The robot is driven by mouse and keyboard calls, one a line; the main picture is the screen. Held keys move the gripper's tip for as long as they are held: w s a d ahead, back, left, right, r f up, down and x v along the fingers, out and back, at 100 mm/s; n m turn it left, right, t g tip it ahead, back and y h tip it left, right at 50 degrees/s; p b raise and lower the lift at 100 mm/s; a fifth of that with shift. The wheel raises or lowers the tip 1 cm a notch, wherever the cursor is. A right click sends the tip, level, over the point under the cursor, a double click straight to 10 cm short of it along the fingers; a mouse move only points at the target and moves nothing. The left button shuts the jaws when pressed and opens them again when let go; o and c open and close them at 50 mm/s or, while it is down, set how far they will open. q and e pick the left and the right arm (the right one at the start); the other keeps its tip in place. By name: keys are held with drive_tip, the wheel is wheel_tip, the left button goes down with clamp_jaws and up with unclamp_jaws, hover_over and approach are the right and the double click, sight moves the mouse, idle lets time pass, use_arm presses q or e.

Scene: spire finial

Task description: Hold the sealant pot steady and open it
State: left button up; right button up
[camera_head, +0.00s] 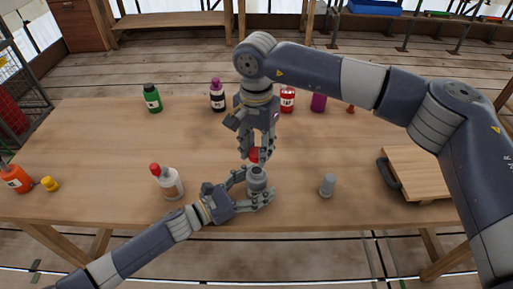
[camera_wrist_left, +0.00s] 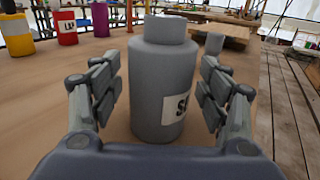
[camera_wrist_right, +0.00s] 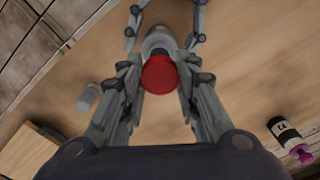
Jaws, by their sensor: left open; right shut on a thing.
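The sealant pot (camera_head: 257,183) is a grey bottle with a narrower grey neck, standing upright on the table. In the left wrist view the pot (camera_wrist_left: 160,85) shows a white label, partly hidden, starting with "S". My left gripper (camera_head: 262,194) is open, with its fingers on either side of the pot and gaps visible (camera_wrist_left: 160,95). My right gripper (camera_head: 254,155) points down from above and is shut on a red cap (camera_wrist_right: 159,75). The cap (camera_head: 254,154) is over the pot; the left wrist view shows no red on the pot's visible top.
A white bottle with a red cap (camera_head: 170,184) stands left of the pot. A small grey cylinder (camera_head: 328,185) and a wooden board with a dark handle (camera_head: 418,172) are to the right. Several coloured bottles, including a green one (camera_head: 152,99), line the back.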

use_arm(q)
drive_tip(key=v, duration=1.1)
drive_tip(key=shift+s+a, duration=0.2)
drive_tip(key=shift+a, duration=0.15)
drive_tip(key=shift+s+a+f, duration=0.1)
drive_tip(key=shift+s, duration=0.1)
use_arm(e)
drive_tip(key=shift+s+f, duration=0.1)
drive_tip(key=shift+s, duration=0.05)
